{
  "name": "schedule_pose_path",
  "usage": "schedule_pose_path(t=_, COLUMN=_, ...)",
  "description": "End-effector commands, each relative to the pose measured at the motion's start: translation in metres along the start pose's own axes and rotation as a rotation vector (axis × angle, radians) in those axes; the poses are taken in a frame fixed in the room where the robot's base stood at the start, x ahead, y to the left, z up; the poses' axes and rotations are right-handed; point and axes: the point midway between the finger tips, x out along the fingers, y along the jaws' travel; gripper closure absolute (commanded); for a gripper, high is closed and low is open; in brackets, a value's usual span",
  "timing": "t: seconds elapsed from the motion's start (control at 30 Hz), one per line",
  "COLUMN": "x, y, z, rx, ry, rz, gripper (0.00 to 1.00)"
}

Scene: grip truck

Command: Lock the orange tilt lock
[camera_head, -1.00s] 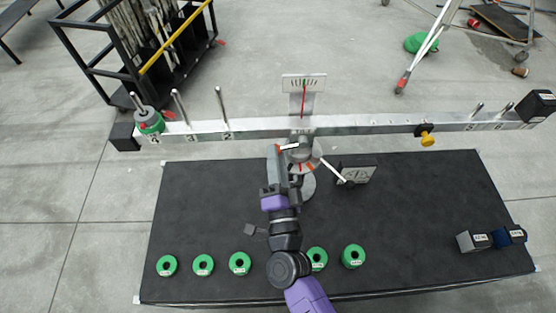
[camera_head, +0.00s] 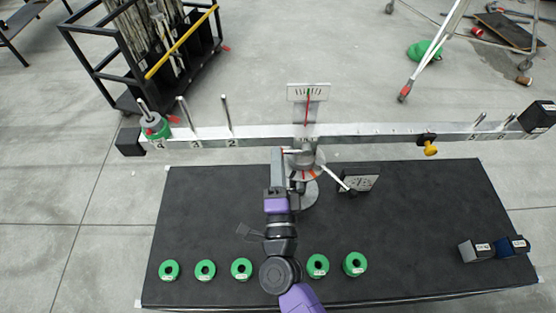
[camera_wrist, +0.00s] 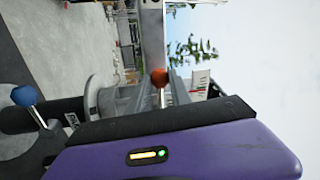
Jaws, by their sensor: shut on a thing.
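The orange tilt lock shows in the wrist view as an orange ball knob (camera_wrist: 159,76) on a thin metal rod. The knob sits between the grey fingers of my gripper (camera_wrist: 155,88), which is shut on it. In the head view my gripper (camera_head: 278,155) reaches to the left side of the central stand (camera_head: 306,158), just below the beam. The orange knob is hidden there by the fingers; only a short pale rod shows beside them.
A second lever with a blue ball (camera_wrist: 25,95) shows in the wrist view. The long metal beam (camera_head: 370,130) spans above the black table (camera_head: 410,215).

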Motion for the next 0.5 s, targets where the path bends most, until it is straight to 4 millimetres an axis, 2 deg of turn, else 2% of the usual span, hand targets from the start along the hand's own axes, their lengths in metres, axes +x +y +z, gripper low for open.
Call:
schedule_pose_path(t=0.07, x=0.0003, y=-0.0011, z=-0.0008, rx=0.001, ry=0.003, rz=-0.002, gripper=1.00)
schedule_pose_path(t=0.1, x=0.0003, y=-0.0012, z=-0.0009, rx=0.001, ry=0.003, rz=-0.002, gripper=0.73)
schedule_pose_path(t=0.13, x=0.0003, y=-0.0012, z=-0.0008, rx=0.001, ry=0.003, rz=-0.002, gripper=0.67)
schedule_pose_path(t=0.5, x=-0.0029, y=0.0001, z=-0.0001, rx=0.000, ry=0.001, rz=-0.001, gripper=0.66)
